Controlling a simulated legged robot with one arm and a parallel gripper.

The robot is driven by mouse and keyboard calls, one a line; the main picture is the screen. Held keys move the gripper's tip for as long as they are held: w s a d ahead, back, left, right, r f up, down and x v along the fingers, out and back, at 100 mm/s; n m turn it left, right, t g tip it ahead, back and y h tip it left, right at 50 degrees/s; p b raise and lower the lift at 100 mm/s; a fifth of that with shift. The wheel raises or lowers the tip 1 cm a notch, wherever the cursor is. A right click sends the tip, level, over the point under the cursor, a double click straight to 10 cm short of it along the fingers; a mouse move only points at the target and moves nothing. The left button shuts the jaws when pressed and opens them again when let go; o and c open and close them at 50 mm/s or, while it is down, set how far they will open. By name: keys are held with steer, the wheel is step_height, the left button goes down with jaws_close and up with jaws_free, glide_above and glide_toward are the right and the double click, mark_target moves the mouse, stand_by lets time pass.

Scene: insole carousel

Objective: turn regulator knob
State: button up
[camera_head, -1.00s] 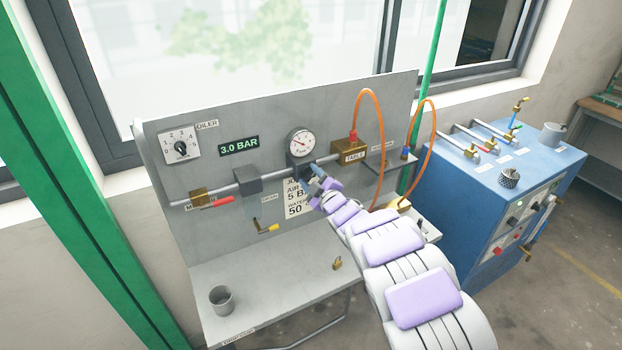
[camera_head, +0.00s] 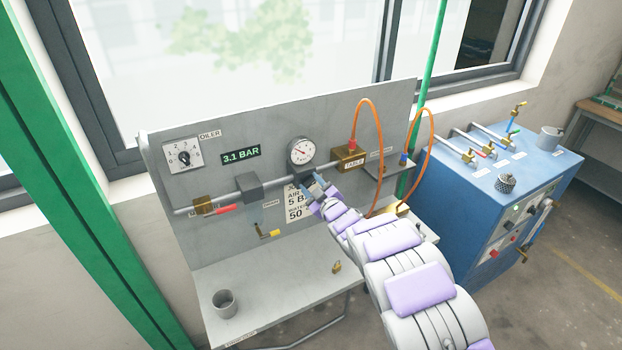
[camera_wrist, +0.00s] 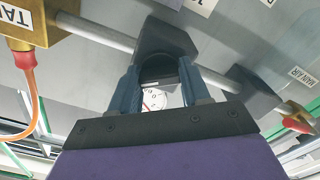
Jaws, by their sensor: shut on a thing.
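The grey regulator body (camera_wrist: 168,38) sits on the pipe below the round pressure gauge (camera_head: 301,152). Its dark knob (camera_wrist: 158,70) is between my fingers in the wrist view, which sees the bench upside down. My gripper (camera_wrist: 159,84) is shut on the knob, with one blue-grey finger on each side. In the head view my gripper (camera_head: 313,188) covers most of the knob. Part of the gauge face (camera_wrist: 154,98) shows between the fingers. The green digital display (camera_head: 240,154) reads 3.1 BAR.
A brass TABLE block (camera_head: 348,159) with an orange hose (camera_head: 381,150) is right of the gauge. A red-handled valve (camera_head: 224,210) and a yellow-handled drain (camera_head: 269,234) are on the left. A cup (camera_head: 223,302) and a padlock (camera_head: 337,267) are on the bench shelf.

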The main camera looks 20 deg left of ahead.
steer(key=m+p, duration=0.2)
steer(key=p, duration=0.1)
steer(key=shift+s+f+m, duration=0.15)
steer(key=shift+m, duration=0.25)
steer(key=m+p, duration=0.4)
steer(key=p, duration=0.1)
steer(key=m+p, duration=0.5)
steer(key=shift+m, duration=0.3)
steer(key=o, duration=1.1)
steer(key=shift+c, duration=0.2)
steer(key=b+v, duration=0.1)
steer(key=v, duration=1.6)
